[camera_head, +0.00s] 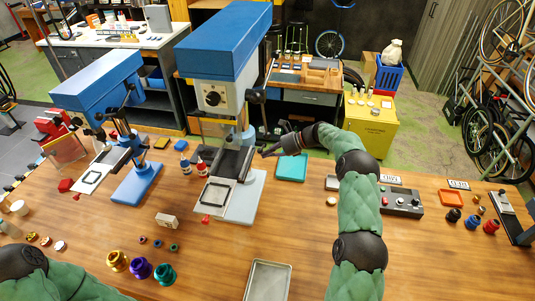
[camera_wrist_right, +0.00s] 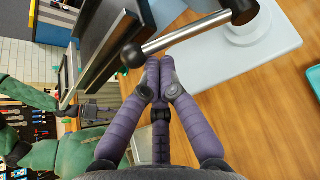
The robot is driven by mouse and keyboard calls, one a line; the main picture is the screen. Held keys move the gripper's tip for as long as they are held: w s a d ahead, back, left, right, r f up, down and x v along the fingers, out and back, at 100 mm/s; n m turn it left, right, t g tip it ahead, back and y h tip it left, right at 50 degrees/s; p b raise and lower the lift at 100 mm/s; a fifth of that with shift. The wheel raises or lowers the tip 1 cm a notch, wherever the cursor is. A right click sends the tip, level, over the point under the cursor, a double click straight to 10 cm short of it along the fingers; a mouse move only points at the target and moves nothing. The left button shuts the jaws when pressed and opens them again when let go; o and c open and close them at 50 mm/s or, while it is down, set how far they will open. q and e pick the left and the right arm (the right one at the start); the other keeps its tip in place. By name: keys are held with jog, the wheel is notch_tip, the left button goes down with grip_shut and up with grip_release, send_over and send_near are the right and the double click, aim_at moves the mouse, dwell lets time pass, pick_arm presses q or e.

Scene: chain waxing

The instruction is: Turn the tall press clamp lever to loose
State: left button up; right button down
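The tall press (camera_head: 224,45) has a blue head and stands at the back middle of the bench on a grey base plate (camera_head: 245,205). In the right wrist view a metal lever bar (camera_wrist_right: 185,38) with a black ball at each end runs slantwise past my fingertips, beside a dark plate (camera_wrist_right: 110,30) of the press. My right gripper (camera_head: 265,153) is just right of the press. Its fingers (camera_wrist_right: 159,68) converge with their tips together, close to the bar; I cannot tell whether they touch it. My left arm shows at the bottom left, its gripper out of view.
A shorter blue press (camera_head: 98,78) stands to the left. A teal tray (camera_head: 292,168) lies just right of the tall press. A metal tray (camera_head: 267,282) and several coloured spools are in front. A control box (camera_head: 400,202) sits to the right. The middle of the bench is mostly clear.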

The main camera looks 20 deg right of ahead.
jog(key=s+d+b, duration=0.2)
jog(key=s+d, duration=0.3)
jog(key=d, duration=0.3)
jog(key=shift+r+b, duration=0.35)
jog(key=shift+r, duration=0.1)
